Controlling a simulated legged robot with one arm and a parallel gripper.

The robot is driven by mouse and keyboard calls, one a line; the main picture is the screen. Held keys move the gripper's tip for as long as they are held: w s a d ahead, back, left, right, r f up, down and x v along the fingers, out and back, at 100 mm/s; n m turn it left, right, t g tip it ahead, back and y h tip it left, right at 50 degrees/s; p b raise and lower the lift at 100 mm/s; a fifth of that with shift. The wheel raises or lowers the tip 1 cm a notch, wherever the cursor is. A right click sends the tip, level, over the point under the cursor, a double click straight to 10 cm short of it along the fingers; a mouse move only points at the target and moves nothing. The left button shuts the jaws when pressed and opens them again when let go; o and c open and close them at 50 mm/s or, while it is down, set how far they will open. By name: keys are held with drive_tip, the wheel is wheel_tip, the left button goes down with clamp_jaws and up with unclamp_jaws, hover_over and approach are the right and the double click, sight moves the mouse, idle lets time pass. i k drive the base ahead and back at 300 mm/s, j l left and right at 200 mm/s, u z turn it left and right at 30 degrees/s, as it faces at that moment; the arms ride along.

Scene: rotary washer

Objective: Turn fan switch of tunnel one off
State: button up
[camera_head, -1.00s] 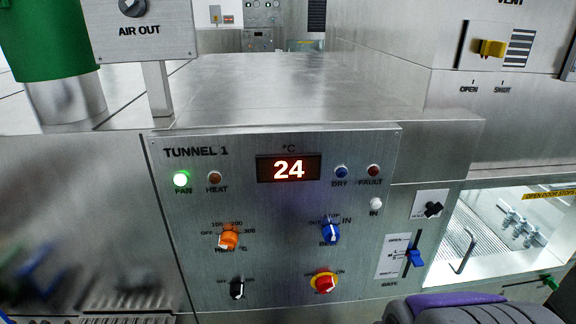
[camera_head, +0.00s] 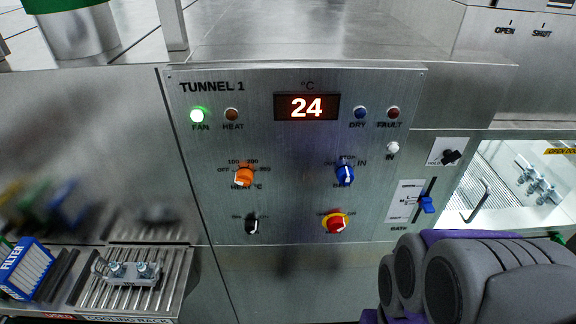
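The Tunnel 1 control panel (camera_head: 290,200) is upright in the middle of the view. Its green FAN lamp (camera_head: 197,115) is lit. A small black rotary knob (camera_head: 252,224) with a white mark sits at the lower left of the panel, below the orange heat knob (camera_head: 244,174); its label is too small to read surely. A blue knob (camera_head: 345,174) and a red-and-yellow knob (camera_head: 335,222) are to the right. The display (camera_head: 306,107) reads 24. Part of my grey and purple arm fills the lower right. My gripper's fingers cannot be seen.
A gate slider (camera_head: 427,205) and a black switch (camera_head: 451,157) are right of the panel, beside a lit opening (camera_head: 510,190). Space before the panel is clear.

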sight(251, 226)
drive_tip(key=k+l+u, duration=0.1)
drive_tip(key=l+u, duration=0.3)
drive_tip(key=k+l+u, duration=0.15)
drive_tip(key=l+u, duration=0.25)
